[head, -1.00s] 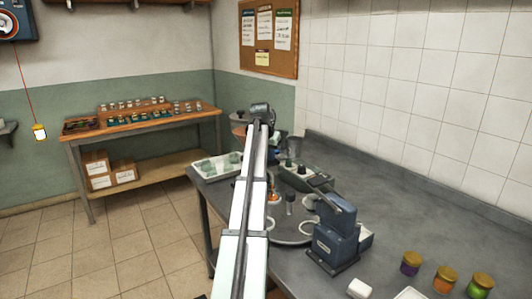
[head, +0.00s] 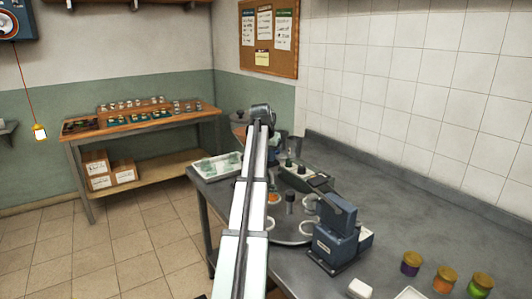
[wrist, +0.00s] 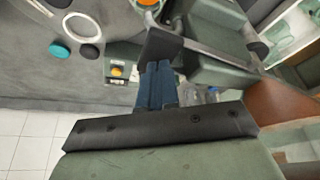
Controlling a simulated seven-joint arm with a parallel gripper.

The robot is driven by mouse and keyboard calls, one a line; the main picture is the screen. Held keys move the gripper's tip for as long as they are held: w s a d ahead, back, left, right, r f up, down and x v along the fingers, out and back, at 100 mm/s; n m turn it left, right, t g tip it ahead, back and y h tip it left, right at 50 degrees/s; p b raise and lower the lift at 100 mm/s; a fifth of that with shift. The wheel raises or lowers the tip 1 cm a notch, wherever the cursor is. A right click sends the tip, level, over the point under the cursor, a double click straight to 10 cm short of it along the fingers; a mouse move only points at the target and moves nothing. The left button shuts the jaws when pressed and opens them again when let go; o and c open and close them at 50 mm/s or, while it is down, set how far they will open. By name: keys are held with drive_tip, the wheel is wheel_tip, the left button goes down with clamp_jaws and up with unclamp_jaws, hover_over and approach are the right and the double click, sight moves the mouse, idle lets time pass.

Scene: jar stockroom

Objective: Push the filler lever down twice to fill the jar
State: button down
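My gripper (wrist: 157,68) shows in the wrist view with its two blue fingers close together and nothing visible between them. A dark plate and a grey-green body (wrist: 205,65), probably part of the filler, lie just beyond the fingertips. I cannot tell whether they touch, nor which part is the lever. An orange-topped round thing, perhaps the jar (wrist: 146,3), is at the top edge. In the head view an orange spot (head: 273,198) shows on the round turntable (head: 290,238), right beside my arm. My arm hides the gripper and most of the filler there.
A dark blue machine with a sloping handle (head: 335,232) stands at the turntable's right. Gold-lidded jars (head: 445,279) stand at the front right of the bench. A white tray (head: 215,174) lies at the bench's far left.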

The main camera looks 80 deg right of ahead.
drive_tip(key=shift+r, duration=2.75)
drive_tip(key=shift+f, duration=0.25)
